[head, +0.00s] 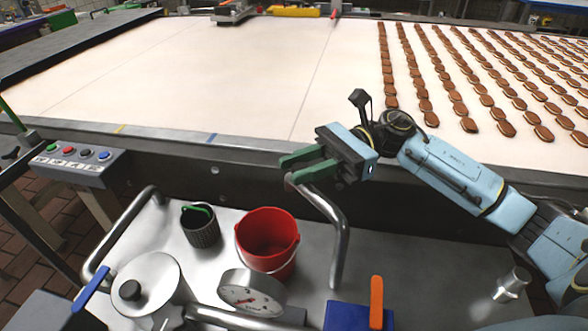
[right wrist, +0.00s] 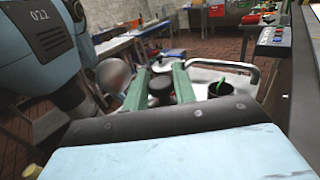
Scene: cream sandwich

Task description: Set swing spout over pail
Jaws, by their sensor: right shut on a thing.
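The swing spout (head: 338,235) looks like a bent steel pipe. It rises from the steel cart top right of the pail, and its upper end runs leftward to my right gripper. The red pail (head: 267,242) stands upright on the cart top with a thin wire handle. In the head view the spout's end lies beyond and slightly right of the pail's rim. My right gripper (head: 310,165) has its green fingers shut on the spout near that end. The fingers also show in the right wrist view (right wrist: 162,88), where the grip itself is hidden. My left gripper is not in view.
A lidded pot (head: 148,285), a gauge (head: 250,292) and an orange lever (head: 376,300) are nearer. A steel rail (head: 122,232) is at left. The conveyor (head: 200,80) lies beyond, with rows of biscuits (head: 455,95).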

